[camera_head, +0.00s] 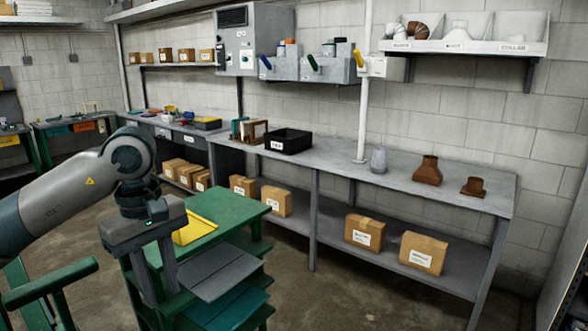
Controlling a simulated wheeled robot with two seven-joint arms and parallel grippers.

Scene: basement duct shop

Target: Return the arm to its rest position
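My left arm (60,200) comes in from the left. Its gripper (162,290) hangs pointing down at the near left side of the green cart (235,210). The two fingers are apart, and I see nothing held between them. The arm is bent, with the elbow raised and the wrist low. My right arm and gripper are not in view.
A yellow item (196,229) lies on the cart's top, and grey and teal shelves sit below. A long grey workbench (340,178) runs along the wall, with a black bin (288,141) and brown duct fittings (428,171). Open floor (345,290) lies right of the cart.

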